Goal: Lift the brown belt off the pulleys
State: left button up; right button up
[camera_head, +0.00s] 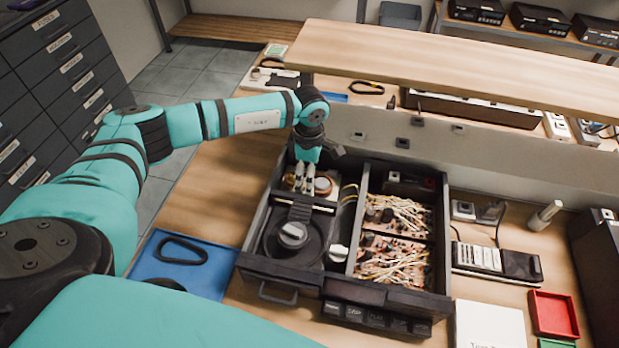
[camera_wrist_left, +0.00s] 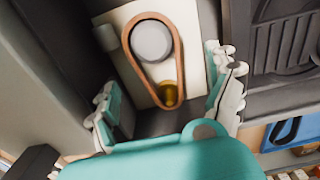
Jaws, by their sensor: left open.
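The brown belt (camera_wrist_left: 133,62) is looped around a large grey pulley (camera_wrist_left: 152,41) and a small brass pulley (camera_wrist_left: 168,94) on a cream plate (camera_wrist_left: 190,30) in the left wrist view. The belt also shows partly in the head view (camera_head: 323,186), inside the open hi-fi deck (camera_head: 257,222). My left gripper (camera_head: 300,180) points down into the deck's back left part. In the left wrist view its open fingers (camera_wrist_left: 162,85) stand on either side of the belt's brass-pulley end, with nothing between them gripped. My right gripper is not in view.
A black belt (camera_head: 182,250) lies on a blue mat (camera_head: 215,283) left of the deck. Circuit boards with wires (camera_head: 393,262) fill the deck's right half. A raised wooden shelf (camera_head: 450,68) stands behind. A red tray (camera_head: 553,314) sits at right.

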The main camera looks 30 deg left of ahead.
pick_arm(q)
jog(key=shift+f, duration=1.1)
jog(key=c, duration=1.1)
jog(key=shift+w+r, duration=0.1)
jog(key=shift+r, duration=0.05)
